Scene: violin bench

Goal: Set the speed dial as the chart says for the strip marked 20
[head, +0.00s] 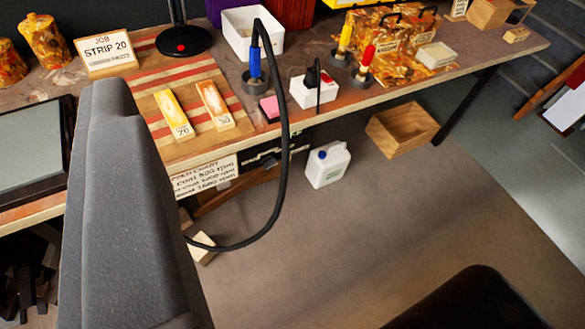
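The speed chart (205,175) is a white card on the bench's front edge. Its left part is hidden behind a large grey part of mine, and its small rows of rpm figures are hard to read. The strip marked 20 (172,114) is yellow-topped and lies on the striped mat, left of a strip marked 50 (214,106). A card (106,53) reads "JOB STRIP 20". The grey part, probably my gripper (115,200), fills the left, apart from the strips in the picture. Its fingertips cannot be made out.
A black cable (284,130) hangs from a blue-handled tool (254,65) in a loop before the bench and passes behind the grey part. A white jug (327,165) and wooden crate (402,128) stand on the floor. A dark shape fills the bottom right.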

